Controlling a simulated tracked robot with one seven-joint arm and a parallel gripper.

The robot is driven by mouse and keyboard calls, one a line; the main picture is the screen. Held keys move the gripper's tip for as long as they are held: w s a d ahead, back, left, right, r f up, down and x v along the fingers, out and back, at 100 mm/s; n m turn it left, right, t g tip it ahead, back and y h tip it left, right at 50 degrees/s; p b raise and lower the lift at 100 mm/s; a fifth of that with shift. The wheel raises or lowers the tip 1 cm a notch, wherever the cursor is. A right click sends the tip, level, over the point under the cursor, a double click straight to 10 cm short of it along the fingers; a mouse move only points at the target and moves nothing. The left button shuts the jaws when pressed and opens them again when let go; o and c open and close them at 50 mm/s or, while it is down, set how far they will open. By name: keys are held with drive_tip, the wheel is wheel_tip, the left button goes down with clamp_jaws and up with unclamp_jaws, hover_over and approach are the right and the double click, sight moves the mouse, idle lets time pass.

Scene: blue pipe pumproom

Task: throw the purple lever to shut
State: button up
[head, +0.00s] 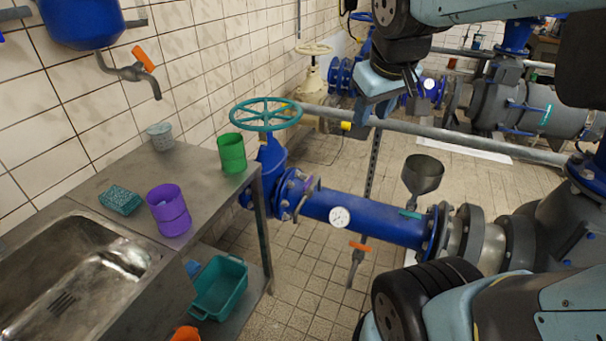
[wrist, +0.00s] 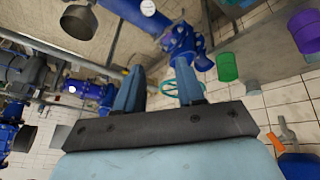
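I cannot make out a purple lever in either view. The only purple thing I see is a ribbed purple cup (head: 169,210) on the counter in the head view. Orange-handled levers show on the wall tap (head: 144,60) above the sink and on the small valve (head: 359,247) under the blue pipe. My gripper (head: 386,112) hangs in the upper middle of the head view, above the grey rail. In the wrist view its two blue fingers (wrist: 158,84) stand apart with nothing between them. It touches none of these levers.
The blue pipe (head: 365,215) with a gauge and a teal handwheel (head: 265,114) crosses the middle. A grey rail (head: 450,134) runs above it. A funnel (head: 422,173) stands over the pipe.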

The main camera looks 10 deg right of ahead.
drive_tip(key=w+d+f+n+h, duration=0.1)
drive_tip(key=w+f+n, duration=0.15)
drive_tip(key=w, duration=0.35)
drive_tip(key=w+f+n, duration=0.1)
drive_tip(key=w+n, duration=0.3)
drive_tip(key=w, duration=0.3)
drive_tip(key=n+g, duration=0.2)
drive_tip(key=n, duration=1.8)
hover_over(309, 181)
drive_tip(key=s+a, duration=0.4)
wheel_tip(309, 181, down, 34)
drive_tip(key=f, duration=0.1)
drive_tip(key=shift+h, duration=0.4)
drive_tip(key=x, duration=1.2)
drive_tip(key=shift+w+d+f, duration=0.2)
drive_tip(key=shift+d, duration=0.15)
clamp_jaws()
drive_tip(key=shift+d, duration=0.35)
drive_tip(key=shift+a+m, duration=0.2)
drive_tip(key=shift+m, duration=0.05)
